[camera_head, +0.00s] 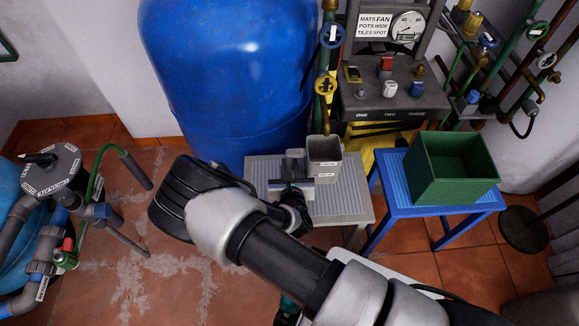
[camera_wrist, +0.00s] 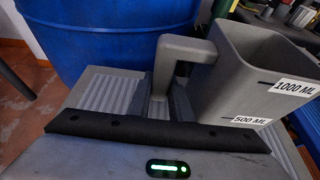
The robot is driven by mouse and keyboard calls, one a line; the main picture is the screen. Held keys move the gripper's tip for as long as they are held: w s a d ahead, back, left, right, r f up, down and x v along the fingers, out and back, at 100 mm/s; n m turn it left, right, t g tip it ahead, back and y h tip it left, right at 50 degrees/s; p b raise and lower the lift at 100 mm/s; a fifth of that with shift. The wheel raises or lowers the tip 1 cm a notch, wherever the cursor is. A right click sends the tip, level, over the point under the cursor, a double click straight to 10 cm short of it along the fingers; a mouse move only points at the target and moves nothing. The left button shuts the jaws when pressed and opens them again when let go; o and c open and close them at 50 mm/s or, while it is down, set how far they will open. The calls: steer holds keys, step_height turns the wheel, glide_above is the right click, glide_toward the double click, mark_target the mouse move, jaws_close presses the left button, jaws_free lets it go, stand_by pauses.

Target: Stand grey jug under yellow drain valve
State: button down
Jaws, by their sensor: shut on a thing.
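The grey jug (camera_head: 326,168) is over the grey stool, upright or nearly so. I cannot tell whether its base touches the stool top. In the wrist view the jug (camera_wrist: 228,82) shows its open top and labels reading 1000 ML and 500 ML. My gripper (camera_head: 292,183) is to the left of the jug, shut on its handle (camera_wrist: 165,62). The pipe's lower end comes down just behind the jug's rim in the head view.
The grey stool (camera_head: 347,206) has bare room in front and right of the jug. A blue stool (camera_head: 391,178) with a green bin (camera_head: 452,178) stands close on the right. The big blue tank (camera_head: 225,85) is close behind. A control panel (camera_head: 388,102) is at the back.

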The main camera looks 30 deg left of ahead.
steer(key=shift+f, duration=0.1)
steer(key=c, duration=1.6)
jaws_free()
steer(key=shift+s+r, duration=0.1)
steer(key=shift+r, duration=0.2)
steer(key=p+v, duration=0.3)
steer(key=v, duration=0.8)
steer(key=shift+s+d+p, duration=0.25)
steer(key=shift+s+p, duration=0.05)
steer(key=shift+s, duration=0.05)
